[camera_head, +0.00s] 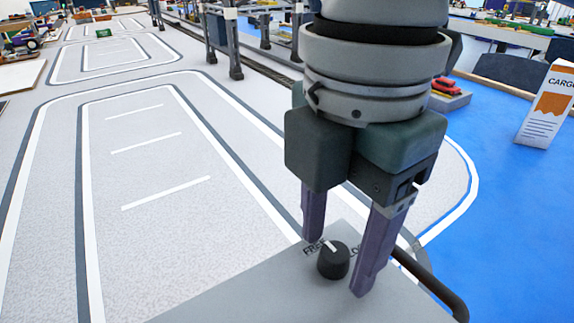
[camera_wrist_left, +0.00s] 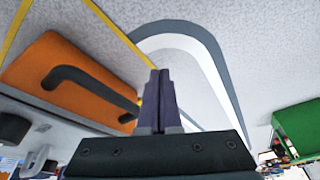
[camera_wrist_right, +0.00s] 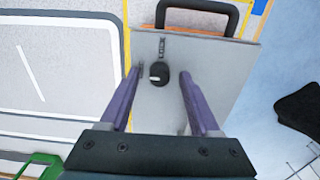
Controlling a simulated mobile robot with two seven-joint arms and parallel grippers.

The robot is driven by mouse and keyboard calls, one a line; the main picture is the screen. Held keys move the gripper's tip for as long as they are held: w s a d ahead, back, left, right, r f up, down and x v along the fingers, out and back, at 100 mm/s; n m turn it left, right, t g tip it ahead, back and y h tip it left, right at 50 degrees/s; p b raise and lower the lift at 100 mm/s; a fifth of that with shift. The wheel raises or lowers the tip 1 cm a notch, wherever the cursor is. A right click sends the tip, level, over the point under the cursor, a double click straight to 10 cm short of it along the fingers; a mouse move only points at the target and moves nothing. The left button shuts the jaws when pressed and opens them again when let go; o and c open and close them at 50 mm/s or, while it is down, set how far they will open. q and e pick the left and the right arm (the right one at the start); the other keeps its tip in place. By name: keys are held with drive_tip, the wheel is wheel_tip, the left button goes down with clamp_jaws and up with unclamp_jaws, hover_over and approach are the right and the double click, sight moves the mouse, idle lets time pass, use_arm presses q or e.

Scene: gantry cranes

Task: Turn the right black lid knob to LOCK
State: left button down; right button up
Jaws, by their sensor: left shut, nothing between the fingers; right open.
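The black knob (camera_head: 333,261) stands on a grey lid (camera_head: 255,290) at the bottom of the head view. Its white mark points towards the far side, close to the word FREE; the LOCK label on the right is partly hidden by a finger. My right gripper (camera_head: 336,264) is open, pointing down, with one finger on each side of the knob. In the right wrist view the knob (camera_wrist_right: 159,74) sits between the fingertips, with a gap visible on both sides. My left gripper (camera_wrist_left: 160,75) is shut and empty in the left wrist view.
A black bar handle (camera_head: 435,285) runs along the lid's right edge. An orange panel (camera_wrist_left: 50,60) with a black handle shows in the left wrist view. A white CARGO box (camera_head: 545,105) stands on blue floor at right.

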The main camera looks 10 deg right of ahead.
drive_tip(key=shift+f, duration=0.1)
clamp_jaws()
idle(0.5)
